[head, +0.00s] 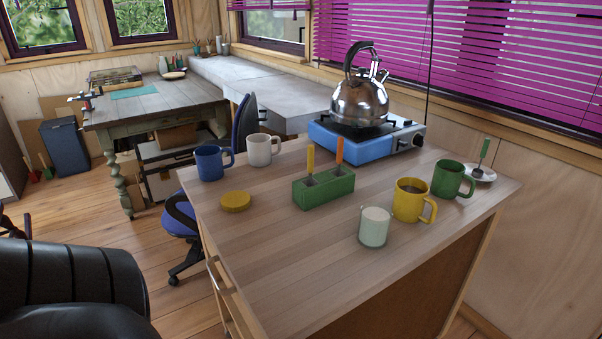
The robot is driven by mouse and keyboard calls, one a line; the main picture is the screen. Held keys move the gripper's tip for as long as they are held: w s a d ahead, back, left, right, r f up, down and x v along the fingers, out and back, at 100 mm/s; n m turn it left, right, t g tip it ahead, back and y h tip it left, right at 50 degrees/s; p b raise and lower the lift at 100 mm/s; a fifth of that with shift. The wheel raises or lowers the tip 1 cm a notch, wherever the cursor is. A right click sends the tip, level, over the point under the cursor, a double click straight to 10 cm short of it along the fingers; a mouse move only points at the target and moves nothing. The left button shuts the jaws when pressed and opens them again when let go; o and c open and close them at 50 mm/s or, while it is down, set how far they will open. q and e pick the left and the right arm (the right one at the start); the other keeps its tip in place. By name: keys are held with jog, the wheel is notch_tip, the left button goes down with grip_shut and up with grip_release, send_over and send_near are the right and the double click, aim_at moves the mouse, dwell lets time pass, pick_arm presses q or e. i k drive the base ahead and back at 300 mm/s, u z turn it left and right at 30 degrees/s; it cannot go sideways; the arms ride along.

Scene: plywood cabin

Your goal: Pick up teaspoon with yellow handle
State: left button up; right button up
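The teaspoon with the yellow handle (310,160) stands upright in the left slot of a green block-shaped holder (324,190) on the wooden table. Only its handle shows; its lower end is hidden in the holder. A spoon-like item with an orange handle (340,151) stands in the right slot beside it. Another spoon with a green handle (484,150) rests on a white saucer (482,177) at the table's right side. Neither of my grippers is in view.
A blue mug (210,163), white mug (259,150) and yellow lid (236,202) stand left of the holder. A kettle (360,101) sits on a blue stove (345,140) behind. The table's front is clear.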

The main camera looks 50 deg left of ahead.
aim_at(310, 158)
jog(key=u, duration=1.5)
